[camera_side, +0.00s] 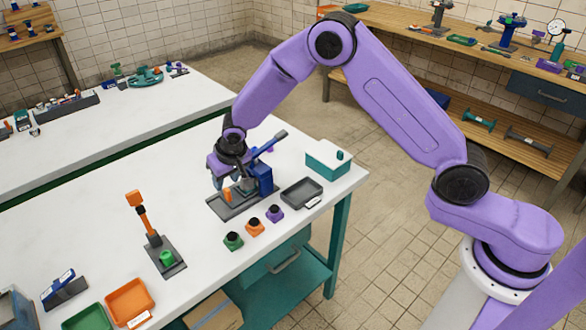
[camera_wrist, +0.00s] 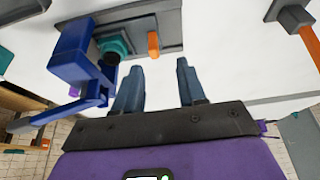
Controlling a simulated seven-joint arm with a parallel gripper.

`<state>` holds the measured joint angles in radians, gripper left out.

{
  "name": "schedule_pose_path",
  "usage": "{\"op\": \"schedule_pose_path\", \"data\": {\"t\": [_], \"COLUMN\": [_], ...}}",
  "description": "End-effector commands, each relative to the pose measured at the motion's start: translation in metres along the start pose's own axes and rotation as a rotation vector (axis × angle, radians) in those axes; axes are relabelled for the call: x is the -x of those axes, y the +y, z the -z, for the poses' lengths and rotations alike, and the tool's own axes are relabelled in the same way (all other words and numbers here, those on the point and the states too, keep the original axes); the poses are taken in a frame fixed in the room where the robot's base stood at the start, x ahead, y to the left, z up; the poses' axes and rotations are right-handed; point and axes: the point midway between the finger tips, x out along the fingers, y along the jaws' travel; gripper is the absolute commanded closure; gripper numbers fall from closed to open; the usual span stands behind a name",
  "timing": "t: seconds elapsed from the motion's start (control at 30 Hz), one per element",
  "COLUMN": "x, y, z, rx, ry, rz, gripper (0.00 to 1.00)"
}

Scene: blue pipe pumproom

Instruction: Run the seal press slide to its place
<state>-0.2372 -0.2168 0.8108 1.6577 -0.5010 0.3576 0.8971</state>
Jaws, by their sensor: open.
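The seal press (camera_side: 265,178) is a blue column with a raised blue lever on a grey base plate (camera_side: 222,207); it also shows in the wrist view (camera_wrist: 75,55). An orange upright peg (camera_side: 228,195) stands on the base, apparently the slide's handle; in the wrist view the peg (camera_wrist: 153,44) is right of a teal part (camera_wrist: 118,47) near the column. My gripper (camera_wrist: 158,65) is open, its two fingers just short of the peg, with the peg roughly ahead of the gap between them. In the side view it hangs over the base. Contact is not visible.
Green, orange and purple blocks with black knobs (camera_side: 254,225) stand in front of the press. A dark tray (camera_side: 301,194) and a teal box (camera_side: 328,162) stand to its right. An orange-handled lever fixture (camera_side: 152,240) stands to the left. Bare white tabletop lies between.

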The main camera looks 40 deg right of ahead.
Motion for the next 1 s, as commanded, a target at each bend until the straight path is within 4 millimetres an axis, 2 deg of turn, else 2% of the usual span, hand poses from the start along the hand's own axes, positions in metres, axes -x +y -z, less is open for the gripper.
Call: {"op": "schedule_pose_path", "data": {"t": [0.1,0.43,0.73,1.0], "x": [-0.022,-0.078,-0.076,-0.034], "y": [0.001,0.001,-0.049,-0.051], "z": [-0.001,-0.001,0.000,0.001], "rx": [-0.001,-0.001,0.001,0.001], "ry": [-0.003,-0.002,0.002,0.003], "rz": [-0.001,-0.001,0.002,0.003], "gripper": [0.60,0.60,0.60,0.60]}}
